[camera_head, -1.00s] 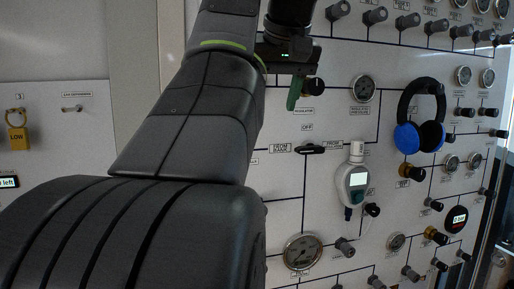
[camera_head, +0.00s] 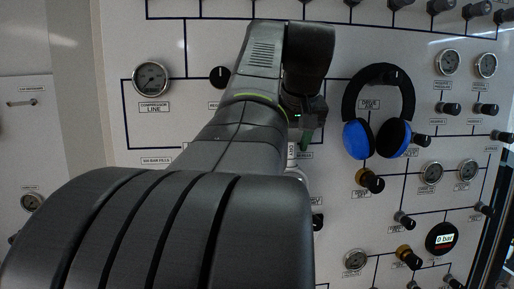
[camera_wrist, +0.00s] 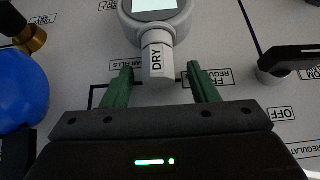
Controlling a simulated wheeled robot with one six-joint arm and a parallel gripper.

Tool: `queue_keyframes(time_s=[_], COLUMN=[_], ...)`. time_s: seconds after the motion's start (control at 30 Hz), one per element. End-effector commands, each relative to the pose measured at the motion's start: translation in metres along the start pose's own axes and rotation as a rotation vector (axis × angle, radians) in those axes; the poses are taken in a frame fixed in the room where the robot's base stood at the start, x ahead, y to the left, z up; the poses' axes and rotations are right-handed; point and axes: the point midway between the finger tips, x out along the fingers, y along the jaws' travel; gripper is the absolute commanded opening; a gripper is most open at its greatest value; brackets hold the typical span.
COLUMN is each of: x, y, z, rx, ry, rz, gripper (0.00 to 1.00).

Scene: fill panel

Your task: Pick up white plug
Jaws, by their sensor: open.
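The white plug (camera_wrist: 157,60), a ribbed cap marked DRY, joins the grey-white device with a screen (camera_wrist: 156,12) in the wrist view. My gripper (camera_wrist: 160,73) is open, with one green finger on each side of the plug and visible gaps between. The plug's end points toward my gripper's body and stands clear of it. In the head view, my gripper (camera_head: 305,135) is in front of the panel and only a sliver of the plug (camera_head: 292,151) shows. My arm hides most of the device there.
Blue and black headphones (camera_head: 378,140) hang just right of my gripper. A black lever handle (camera_wrist: 290,58) is on the right in the wrist view. Brass-and-black knobs (camera_head: 370,181) and gauges (camera_head: 432,172) stand out from the panel (camera_head: 345,225).

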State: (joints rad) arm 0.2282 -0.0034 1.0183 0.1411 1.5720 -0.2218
Motion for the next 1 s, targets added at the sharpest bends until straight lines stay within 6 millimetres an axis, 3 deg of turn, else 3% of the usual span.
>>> queue_keyframes(time_s=[0.23, 0.5, 1.0], x=[0.0028, 0.0025, -0.0065], y=[0.0001, 0.0001, 0.0004], z=[0.0001, 0.0001, -0.0006], rx=[0.0, 0.0, 0.0], ry=[0.0, 0.0, 0.003], rz=[0.001, 0.001, 0.002], gripper=[0.54, 0.06, 0.06])
